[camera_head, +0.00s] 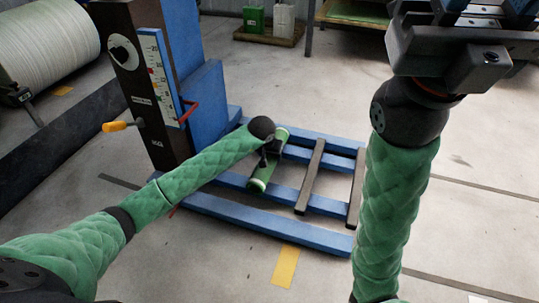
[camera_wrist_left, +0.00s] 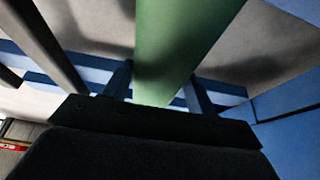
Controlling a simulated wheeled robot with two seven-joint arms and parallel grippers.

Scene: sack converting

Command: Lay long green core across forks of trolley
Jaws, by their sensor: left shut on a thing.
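The long green core (camera_head: 261,176) is over the blue forks (camera_head: 232,182) of the trolley (camera_head: 165,85), lying crosswise to them. My left gripper (camera_head: 270,150) is shut on the core near its middle. In the left wrist view the core (camera_wrist_left: 180,45) runs between my two fingers, with the blue forks (camera_wrist_left: 92,65) behind it. I cannot tell whether the core touches the forks or hangs just above them. My right gripper (camera_head: 510,20) is raised at the top right, partly cut off by the frame, its fingers unclear.
Dark crossbars (camera_head: 310,176) lie across the forks to the right of the core. The trolley's mast with a scale and orange-handled crank (camera_head: 118,126) stands left. A large white roll (camera_head: 45,50) is far left. Green and white boxes (camera_head: 254,18) stand on a pallet behind. The floor in front is open.

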